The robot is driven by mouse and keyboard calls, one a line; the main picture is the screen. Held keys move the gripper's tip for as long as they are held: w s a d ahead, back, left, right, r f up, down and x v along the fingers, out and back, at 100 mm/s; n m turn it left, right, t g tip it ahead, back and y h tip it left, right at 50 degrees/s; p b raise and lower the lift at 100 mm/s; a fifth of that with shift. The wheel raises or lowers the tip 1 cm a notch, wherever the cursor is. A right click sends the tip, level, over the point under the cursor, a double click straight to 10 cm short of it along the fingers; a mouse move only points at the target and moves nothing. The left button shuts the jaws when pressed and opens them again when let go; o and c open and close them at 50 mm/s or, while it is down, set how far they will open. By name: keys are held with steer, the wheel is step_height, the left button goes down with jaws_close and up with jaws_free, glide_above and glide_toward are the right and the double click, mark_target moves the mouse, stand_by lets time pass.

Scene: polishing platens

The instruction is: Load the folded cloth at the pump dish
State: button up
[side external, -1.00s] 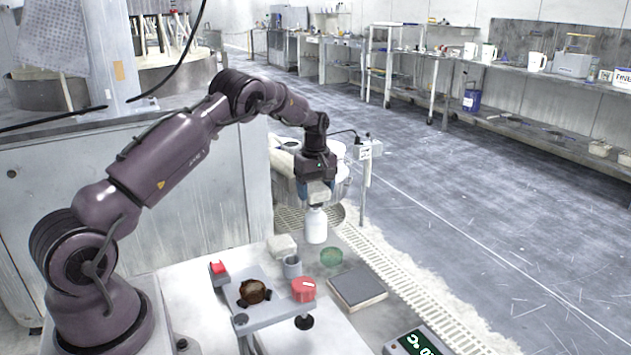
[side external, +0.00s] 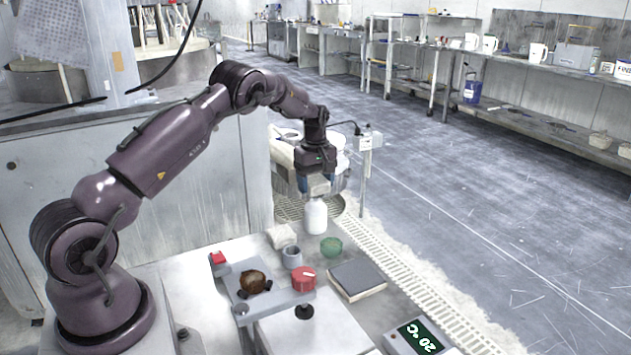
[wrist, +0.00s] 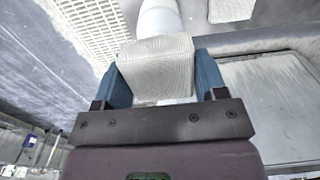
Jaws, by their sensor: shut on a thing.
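My gripper (side external: 315,193) is shut on a pale folded cloth, which shows clearly between the blue fingers in the wrist view (wrist: 155,68). A white pump bottle (side external: 316,217) stands upright on the bench directly below the gripper. It also shows beyond the cloth in the wrist view (wrist: 158,18). The cloth and fingers hide the bottle's top, where the dish would be. The cloth is at or just above that top; I cannot tell whether they touch.
A pale block (side external: 281,236), a grey cup (side external: 291,257) and a green dish (side external: 331,247) stand near the bottle. A red knob (side external: 303,279), a dark square pad (side external: 357,279) and a temperature display (side external: 418,338) lie nearer the front. A floor drain grate (side external: 400,280) runs to the right.

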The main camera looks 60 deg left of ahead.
mark_target(316, 179)
steer(key=shift+f, duration=0.95)
stand_by(1.0)
steer(key=shift+r, duration=3.55)
